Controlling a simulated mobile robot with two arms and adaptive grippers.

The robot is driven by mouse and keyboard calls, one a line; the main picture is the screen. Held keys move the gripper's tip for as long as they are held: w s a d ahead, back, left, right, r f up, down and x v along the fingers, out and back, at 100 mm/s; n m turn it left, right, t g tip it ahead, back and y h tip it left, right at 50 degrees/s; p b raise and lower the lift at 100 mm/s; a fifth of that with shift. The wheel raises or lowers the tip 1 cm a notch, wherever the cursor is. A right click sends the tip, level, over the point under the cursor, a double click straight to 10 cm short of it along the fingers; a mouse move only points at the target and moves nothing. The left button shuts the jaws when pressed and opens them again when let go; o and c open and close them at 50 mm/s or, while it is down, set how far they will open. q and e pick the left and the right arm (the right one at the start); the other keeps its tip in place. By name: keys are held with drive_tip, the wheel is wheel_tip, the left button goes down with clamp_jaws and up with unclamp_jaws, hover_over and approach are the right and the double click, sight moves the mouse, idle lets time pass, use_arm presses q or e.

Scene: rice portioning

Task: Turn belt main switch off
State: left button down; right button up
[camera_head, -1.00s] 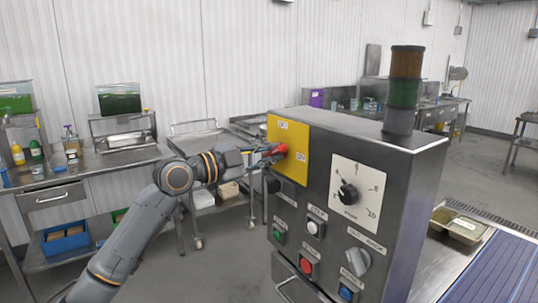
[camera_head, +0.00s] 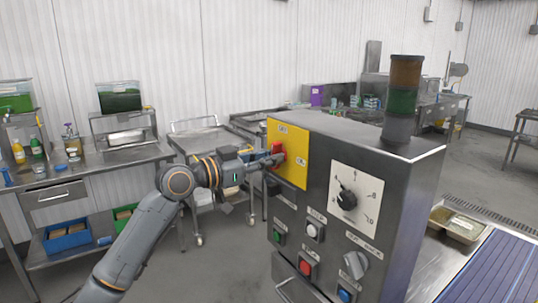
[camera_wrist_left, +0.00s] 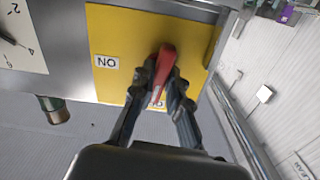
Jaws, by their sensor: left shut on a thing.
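The belt main switch is a red handle (camera_head: 278,152) on a yellow plate (camera_head: 291,168) at the upper left of the steel control cabinet's front. In the left wrist view the red handle (camera_wrist_left: 165,62) stands between the two dark fingers of my left gripper (camera_wrist_left: 163,90), which is shut on it. An "ON" label shows on the yellow plate (camera_wrist_left: 120,30) beside the handle, and a second label is partly hidden behind the fingers. In the head view my left gripper (camera_head: 268,162) reaches the handle from the left. My right gripper is not in view.
The cabinet (camera_head: 415,190) also carries a black dial (camera_head: 347,199), several push buttons and a grey rotary knob (camera_head: 355,264). A signal tower (camera_head: 403,95) stands on top. A steel bench (camera_head: 100,168) stands at the left.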

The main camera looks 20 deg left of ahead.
use_arm(q)
drive_tip(key=shift+n, duration=0.6)
drive_tip(key=c, duration=1.3)
unclamp_jaws()
drive_tip(key=v, duration=1.2)
